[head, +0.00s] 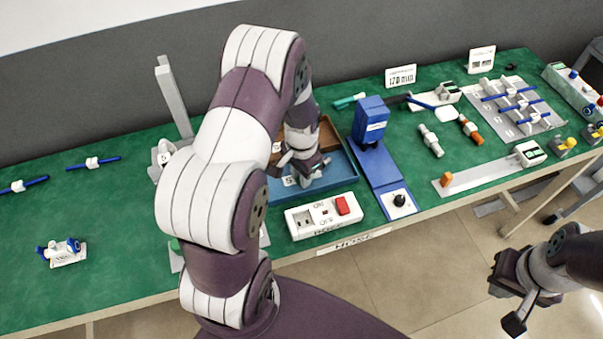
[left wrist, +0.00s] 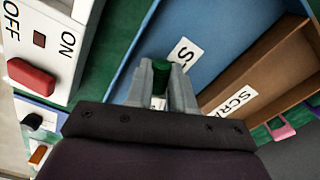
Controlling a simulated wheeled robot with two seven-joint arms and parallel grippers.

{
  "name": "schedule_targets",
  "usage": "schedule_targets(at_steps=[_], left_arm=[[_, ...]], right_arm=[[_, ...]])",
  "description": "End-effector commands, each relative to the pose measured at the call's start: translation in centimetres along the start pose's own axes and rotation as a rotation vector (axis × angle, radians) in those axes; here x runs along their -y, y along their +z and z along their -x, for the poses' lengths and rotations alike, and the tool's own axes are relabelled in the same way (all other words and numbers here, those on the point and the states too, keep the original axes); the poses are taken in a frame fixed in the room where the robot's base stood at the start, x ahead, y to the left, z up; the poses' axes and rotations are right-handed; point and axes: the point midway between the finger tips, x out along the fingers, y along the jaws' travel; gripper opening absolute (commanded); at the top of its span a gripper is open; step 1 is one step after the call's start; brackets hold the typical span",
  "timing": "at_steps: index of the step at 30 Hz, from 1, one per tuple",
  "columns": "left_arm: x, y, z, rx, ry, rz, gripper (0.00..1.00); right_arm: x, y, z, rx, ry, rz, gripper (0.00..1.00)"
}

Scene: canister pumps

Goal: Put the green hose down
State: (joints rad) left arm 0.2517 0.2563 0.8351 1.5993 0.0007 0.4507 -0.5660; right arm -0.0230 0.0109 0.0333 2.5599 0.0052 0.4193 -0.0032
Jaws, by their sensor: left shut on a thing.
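The green hose (left wrist: 160,72) shows in the left wrist view as a short dark-green end with a pale band below it. My left gripper (left wrist: 162,88) is shut on it, with a grey finger on each side. In the head view my left gripper (head: 290,168) points down at the blue tray (head: 340,172); the hose cannot be made out there. The gap between hose and tray floor cannot be told. My right gripper (head: 507,300) is empty, fingers apart, off the table's front edge at the lower right.
A brown tray (left wrist: 245,82) adjoins the blue one. A white switch box (head: 322,215) with a red rocker stands in front, and a blue pump stand (head: 378,170) to the right. A grey post (head: 175,95) rises at left.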

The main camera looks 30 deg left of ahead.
Motion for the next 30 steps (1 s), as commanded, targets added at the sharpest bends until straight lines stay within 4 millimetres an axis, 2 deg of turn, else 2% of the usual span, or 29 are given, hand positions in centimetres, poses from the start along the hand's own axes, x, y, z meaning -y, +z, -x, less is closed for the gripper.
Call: schedule_targets(at_steps=[1,2,3,4,11,14,17,24,30], left_arm=[[0.0,0.0,-0.3,0.000,0.000,0.000,0.00],[0.0,0.0,-0.1,0.000,0.000,0.000,0.32],[0.0,0.0,-0.1,0.000,0.000,0.000,0.45],[0.0,0.0,-0.1,0.000,0.000,0.000,0.48],[0.0,0.0,-0.1,0.000,0.000,0.000,0.48],[0.0,0.0,0.6,-0.001,-0.001,0.000,0.48],[0.1,-0.1,2.4,-0.004,-0.002,0.000,0.48],[0.1,-0.1,8.8,-0.004,-0.003,0.000,0.48],[0.0,0.0,11.8,-0.001,-0.001,0.000,0.48]], right_arm=[[0.0,0.0,-0.2,0.000,0.000,0.000,0.00],[0.0,0.0,-0.1,0.000,0.000,0.000,0.00],[0.0,0.0,-0.1,0.000,0.000,0.000,0.00],[0.0,0.0,-0.1,0.000,0.000,0.000,0.00],[0.0,0.0,-0.1,0.000,0.000,0.000,0.00],[0.0,0.0,0.1,0.000,0.000,0.000,0.00],[0.0,0.0,0.2,0.000,0.000,0.000,0.00],[0.0,0.0,0.4,0.000,0.000,0.000,0.00],[0.0,-0.1,0.4,0.000,0.000,0.000,0.00]])
